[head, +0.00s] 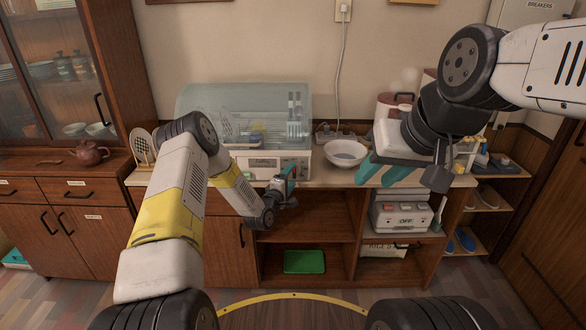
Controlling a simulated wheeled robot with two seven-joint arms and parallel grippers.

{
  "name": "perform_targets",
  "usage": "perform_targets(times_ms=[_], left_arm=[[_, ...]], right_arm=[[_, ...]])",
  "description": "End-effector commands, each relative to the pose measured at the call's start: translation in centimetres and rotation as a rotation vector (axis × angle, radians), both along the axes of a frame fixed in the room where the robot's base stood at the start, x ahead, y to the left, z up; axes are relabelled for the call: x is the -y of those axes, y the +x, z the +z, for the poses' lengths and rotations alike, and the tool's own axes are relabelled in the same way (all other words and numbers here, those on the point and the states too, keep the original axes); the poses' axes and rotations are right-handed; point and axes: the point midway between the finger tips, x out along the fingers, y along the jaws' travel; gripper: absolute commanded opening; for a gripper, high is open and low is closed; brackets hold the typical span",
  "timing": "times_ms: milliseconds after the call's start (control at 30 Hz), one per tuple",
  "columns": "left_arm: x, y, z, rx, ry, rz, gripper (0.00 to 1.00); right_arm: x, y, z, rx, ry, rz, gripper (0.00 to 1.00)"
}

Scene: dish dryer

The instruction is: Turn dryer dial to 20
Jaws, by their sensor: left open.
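The dish dryer (295,163) stands on the wooden counter, with a clear domed cover, a white base and a front control panel (262,163). Dishes show through the cover. The dial cannot be made out; my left gripper blocks part of the panel's lower right. My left gripper (288,176), with teal fingers, is open at the right part of the dryer's front. Whether it touches the dial cannot be told. My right gripper (383,174) has its teal fingers apart, empty, to the right of the dryer over the counter's front edge.
A white bowl (346,153) sits on the counter right of the dryer, close to my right gripper. A white appliance (402,213) stands on the shelf below. A green tray (304,262) lies in the lower open shelf. A teapot (89,153) stands on the left cabinet.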

Motion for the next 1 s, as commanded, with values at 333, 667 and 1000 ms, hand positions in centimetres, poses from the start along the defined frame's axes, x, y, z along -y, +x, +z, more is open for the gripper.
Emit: perform_targets(times_ms=[333,667,1000], left_arm=[[0.8,1.9,0.0,-0.001,0.002,-0.001,0.67],[0.7,1.8,0.0,-0.001,0.002,0.000,0.30],[0.7,1.8,0.0,-0.002,0.016,0.000,0.05]], right_arm=[[0.0,0.0,0.0,0.000,0.000,0.000,0.36],[0.0,0.0,0.0,0.000,0.000,0.000,0.36],[0.0,0.0,0.0,0.000,0.000,0.000,0.36]])
